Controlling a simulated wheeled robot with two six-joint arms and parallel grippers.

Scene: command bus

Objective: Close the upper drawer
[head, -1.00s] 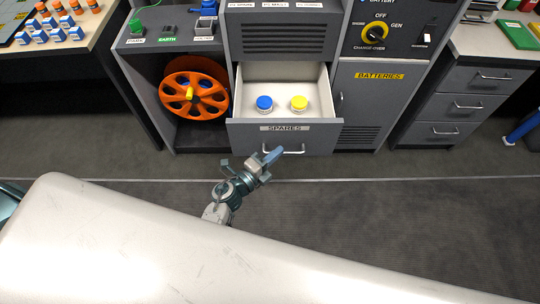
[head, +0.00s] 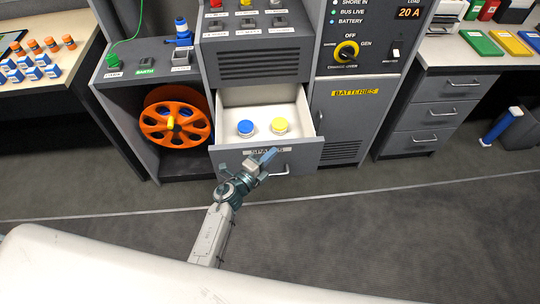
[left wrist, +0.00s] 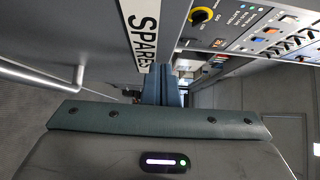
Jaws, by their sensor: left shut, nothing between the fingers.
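The open drawer labelled SPARES (head: 306,153) sticks out of the grey cabinet, with a blue-lidded jar (head: 245,128) and a yellow-lidded jar (head: 279,126) inside. Its silver handle (head: 279,171) is on the front face. My left gripper (head: 266,162) is shut and empty, in front of the drawer face near the label. In the left wrist view the SPARES label (left wrist: 143,30) is close ahead, and the handle bar (left wrist: 38,77) lies to the left of the fingers. I cannot tell whether the fingertips touch the drawer front. My right gripper is out of view.
An orange cable reel (head: 175,125) sits in the open bay left of the drawer. The BATTERIES door (head: 345,110) is shut at its right. A pale rounded surface (head: 100,270) fills the lower left foreground. Grey floor (head: 420,220) is clear to the right.

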